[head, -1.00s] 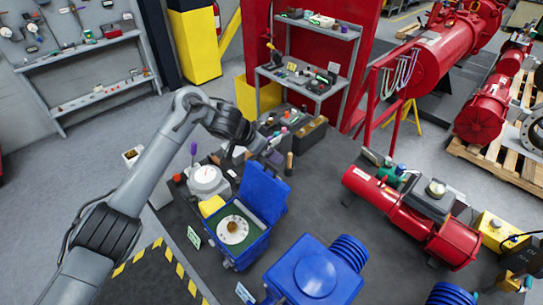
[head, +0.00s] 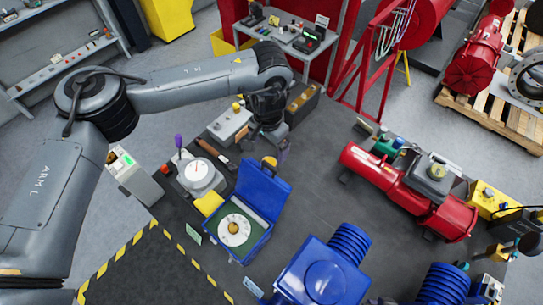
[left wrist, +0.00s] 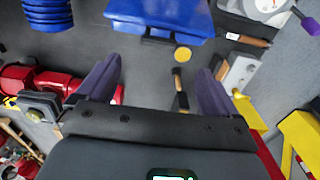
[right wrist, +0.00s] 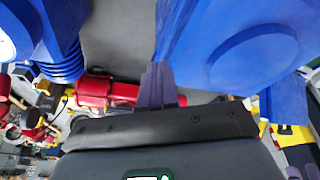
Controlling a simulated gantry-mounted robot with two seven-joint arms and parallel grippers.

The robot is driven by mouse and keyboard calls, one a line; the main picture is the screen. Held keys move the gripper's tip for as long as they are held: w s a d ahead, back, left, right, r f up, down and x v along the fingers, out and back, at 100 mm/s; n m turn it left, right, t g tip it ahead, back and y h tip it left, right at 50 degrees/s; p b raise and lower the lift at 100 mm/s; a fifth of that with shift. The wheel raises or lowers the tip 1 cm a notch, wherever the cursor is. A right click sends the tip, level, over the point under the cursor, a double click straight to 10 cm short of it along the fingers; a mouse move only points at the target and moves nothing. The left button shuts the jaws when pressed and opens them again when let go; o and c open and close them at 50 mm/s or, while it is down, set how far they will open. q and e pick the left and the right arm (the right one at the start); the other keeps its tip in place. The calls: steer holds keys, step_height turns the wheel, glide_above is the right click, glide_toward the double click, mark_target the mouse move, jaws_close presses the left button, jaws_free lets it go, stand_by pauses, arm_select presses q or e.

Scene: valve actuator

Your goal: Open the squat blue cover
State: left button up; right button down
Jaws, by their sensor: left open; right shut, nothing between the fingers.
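The squat blue box (head: 262,243) has its blue cover (head: 263,187) standing raised on its far side. Inside shows a dark green panel with a white round dial (head: 234,229). My left gripper (head: 281,152) is just behind the raised cover, pointing down and apart from it. In the left wrist view the left gripper (left wrist: 158,72) is open and empty, with the blue box (left wrist: 160,18) at the top edge. My right gripper (right wrist: 157,82) is shut and empty between large blue housings (right wrist: 250,50); I cannot make it out in the head view.
A large blue housing (head: 322,274) stands to the front right of the box. A white gauge (head: 200,174) and a wooden-handled tool (head: 214,152) lie left of and behind it. A red actuator (head: 390,185) is to the right. Bare bench top (head: 325,165) lies between.

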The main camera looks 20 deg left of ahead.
mark_target(268, 167)
arm_select(q)
steer(key=f, duration=0.7)
steer(key=shift+s+f, duration=0.25)
steer(key=shift+f, duration=1.2)
arm_select(e)
steer(key=shift+s+a+r, duration=0.15)
steer(key=shift+s+r, duration=0.05)
steer(key=shift+s, duration=0.1)
arm_select(q)
steer(key=shift+w, duration=0.1)
